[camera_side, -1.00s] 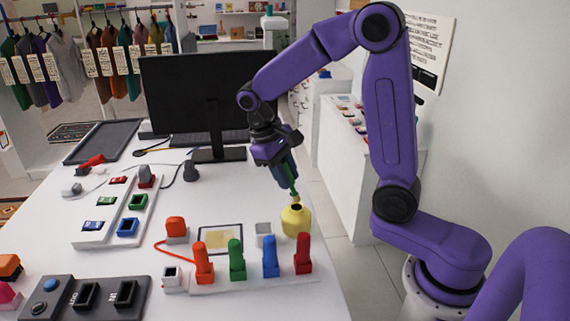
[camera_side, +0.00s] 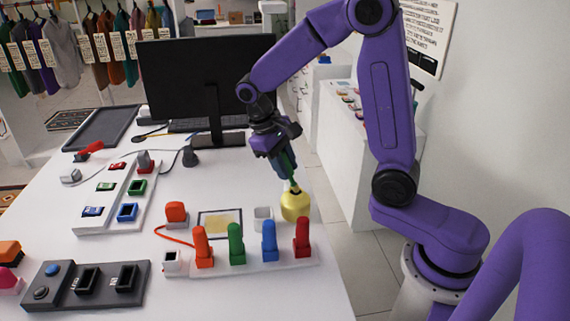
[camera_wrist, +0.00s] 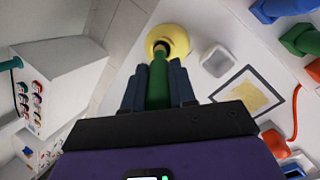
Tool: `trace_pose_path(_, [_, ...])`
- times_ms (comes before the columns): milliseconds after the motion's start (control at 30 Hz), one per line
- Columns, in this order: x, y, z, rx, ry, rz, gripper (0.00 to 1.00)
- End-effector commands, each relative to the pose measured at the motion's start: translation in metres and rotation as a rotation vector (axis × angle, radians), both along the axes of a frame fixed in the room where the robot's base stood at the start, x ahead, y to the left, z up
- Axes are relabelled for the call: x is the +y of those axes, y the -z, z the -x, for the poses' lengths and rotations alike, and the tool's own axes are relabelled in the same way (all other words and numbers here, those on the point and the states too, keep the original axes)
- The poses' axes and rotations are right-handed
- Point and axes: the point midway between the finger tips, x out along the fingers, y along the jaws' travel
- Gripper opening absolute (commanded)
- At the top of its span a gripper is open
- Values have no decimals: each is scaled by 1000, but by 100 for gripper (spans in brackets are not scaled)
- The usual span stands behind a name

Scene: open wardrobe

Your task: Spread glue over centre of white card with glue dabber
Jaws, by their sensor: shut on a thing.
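My gripper (camera_side: 284,166) is shut on the green glue dabber (camera_side: 291,182). The dabber points down at the yellow pot (camera_side: 295,207), and its lower end is at the pot's mouth. In the wrist view the green dabber (camera_wrist: 158,88) sits between the fingers and its far end meets the opening of the yellow pot (camera_wrist: 178,38). How deep the tip sits is hidden. The white card (camera_side: 204,231) lies flat left of the pot, with a dark border and a tan patch at its centre. It also shows in the wrist view (camera_wrist: 238,78).
A small white square cup (camera_side: 263,217) stands between card and pot. A rack with red, green and blue upright pieces (camera_side: 269,243) stands in front of the card. An orange block (camera_side: 175,213) with a cord is to its left. A monitor (camera_side: 203,82) stands behind.

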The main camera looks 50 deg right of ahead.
Motion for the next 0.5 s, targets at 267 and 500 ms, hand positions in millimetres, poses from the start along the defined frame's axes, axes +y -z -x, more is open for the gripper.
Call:
trace_pose_path(267, [0,2,0,1,0,0,0])
trace_pose_path(500, [0,4,0,0,0,0,0])
